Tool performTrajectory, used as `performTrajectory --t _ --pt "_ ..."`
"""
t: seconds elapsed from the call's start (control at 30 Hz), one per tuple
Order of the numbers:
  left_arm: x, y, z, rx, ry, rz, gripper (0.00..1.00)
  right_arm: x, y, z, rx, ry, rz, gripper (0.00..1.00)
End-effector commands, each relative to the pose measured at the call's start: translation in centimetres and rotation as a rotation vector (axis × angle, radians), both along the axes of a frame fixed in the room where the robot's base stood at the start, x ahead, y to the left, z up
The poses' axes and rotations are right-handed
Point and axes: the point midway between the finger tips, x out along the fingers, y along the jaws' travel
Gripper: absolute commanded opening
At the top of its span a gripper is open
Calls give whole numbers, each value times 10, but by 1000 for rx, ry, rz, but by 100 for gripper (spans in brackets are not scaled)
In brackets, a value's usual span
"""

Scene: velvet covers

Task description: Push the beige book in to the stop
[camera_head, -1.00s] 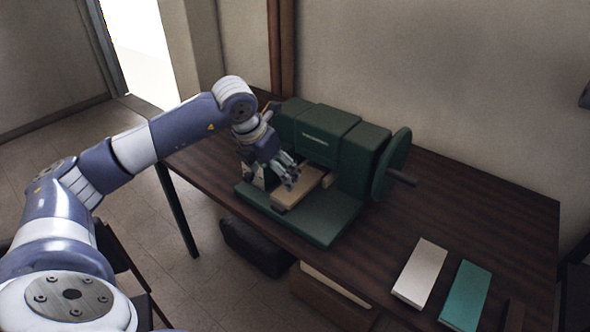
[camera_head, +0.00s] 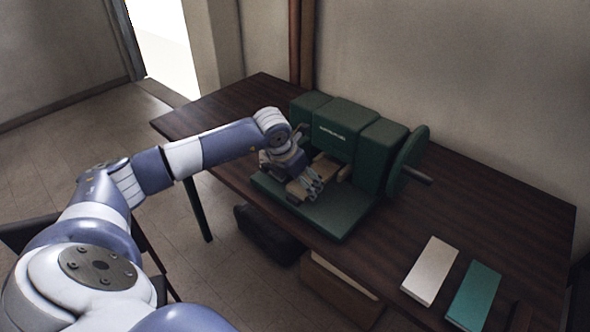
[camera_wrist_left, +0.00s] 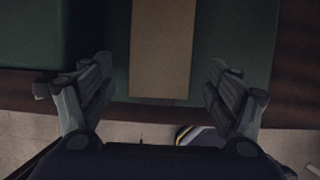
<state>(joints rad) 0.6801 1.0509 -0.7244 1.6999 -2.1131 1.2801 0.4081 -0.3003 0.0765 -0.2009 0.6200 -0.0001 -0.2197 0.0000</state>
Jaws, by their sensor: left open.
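The beige book (camera_head: 327,168) lies flat in the green machine (camera_head: 340,130), on its base and partly under its body. My left gripper (camera_head: 309,190) is over the book's near end and hides part of it in the head view. In the left wrist view the book (camera_wrist_left: 162,45) runs in from the top, with its near end between the two spread fingers of my left gripper (camera_wrist_left: 158,95). Gaps show on both sides, so the fingers appear clear of the book. My right gripper is out of view.
The machine has a green wheel with a handle (camera_head: 415,174) at its right. A cream book (camera_head: 431,271) and a teal book (camera_head: 473,294) lie on the dark wooden table (camera_head: 490,215). The wall stands close behind. The table is bare between machine and books.

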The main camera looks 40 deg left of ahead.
Motion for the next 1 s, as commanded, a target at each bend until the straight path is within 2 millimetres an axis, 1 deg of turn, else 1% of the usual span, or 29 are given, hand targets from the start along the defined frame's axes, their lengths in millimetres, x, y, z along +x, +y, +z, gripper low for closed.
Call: performTrajectory --t 0.1,0.2,0.47,0.57,0.6,0.7,1.0 --pt "3 0 -8 0 1 0 82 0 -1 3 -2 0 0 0" --pt "5 0 -12 1 0 -1 82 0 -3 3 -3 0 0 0" --pt "5 0 -13 1 0 -1 82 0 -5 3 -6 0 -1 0" --pt "5 0 -12 1 0 -1 61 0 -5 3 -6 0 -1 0" --pt "5 0 -12 1 0 -1 52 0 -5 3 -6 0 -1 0" --pt "5 0 -12 1 0 -1 30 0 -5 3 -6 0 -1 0" --pt "5 1 -13 1 0 0 30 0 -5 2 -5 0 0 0"
